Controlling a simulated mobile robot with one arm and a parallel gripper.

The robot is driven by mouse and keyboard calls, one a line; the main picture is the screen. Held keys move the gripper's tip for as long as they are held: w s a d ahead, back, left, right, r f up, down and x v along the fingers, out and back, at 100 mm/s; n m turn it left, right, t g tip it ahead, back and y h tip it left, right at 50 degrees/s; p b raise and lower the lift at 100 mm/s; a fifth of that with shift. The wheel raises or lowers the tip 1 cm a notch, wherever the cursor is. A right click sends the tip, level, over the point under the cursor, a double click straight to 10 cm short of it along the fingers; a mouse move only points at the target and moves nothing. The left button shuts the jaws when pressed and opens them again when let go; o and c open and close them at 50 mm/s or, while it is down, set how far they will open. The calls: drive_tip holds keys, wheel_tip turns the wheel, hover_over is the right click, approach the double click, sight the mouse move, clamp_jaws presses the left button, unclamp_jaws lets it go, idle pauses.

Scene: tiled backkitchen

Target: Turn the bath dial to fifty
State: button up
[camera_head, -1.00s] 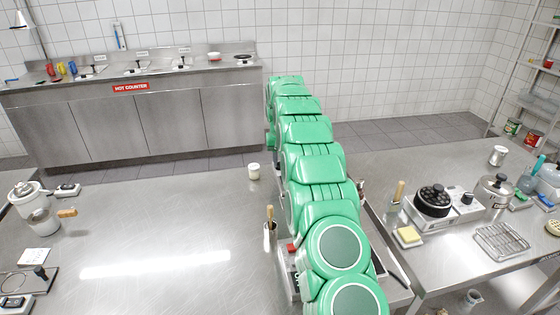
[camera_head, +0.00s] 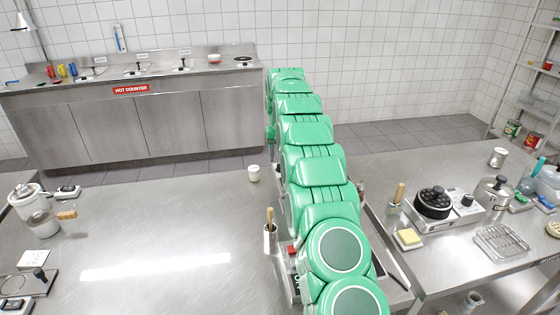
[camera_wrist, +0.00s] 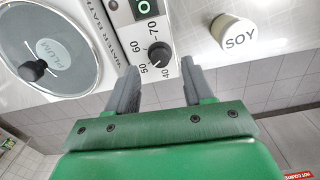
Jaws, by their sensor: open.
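The bath dial (camera_wrist: 160,54) is a black knob on the pale front panel of the water bath (camera_wrist: 112,32), with marks 40, 50, 60 and 70 around it. Which mark its pointer faces is too small to tell. A round plum-labelled lid (camera_wrist: 58,48) with a black knob lies left of the panel in the wrist view. My gripper (camera_wrist: 160,78) is open, its two grey fingers apart on either side of the dial's line. The dial shows between and just beyond the fingertips, with no clear contact. In the head view my green arm hides the dial and gripper.
A soy jar (camera_wrist: 234,34) stands close to the right of the panel in the wrist view. A pot with a wooden handle (camera_head: 270,232) stands left of my arm. A hot plate (camera_head: 456,209) is on the right table. The left tabletop (camera_head: 160,225) is largely clear.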

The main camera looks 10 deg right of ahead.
sight(280, 165)
drive_tip(key=shift+r, duration=2.15)
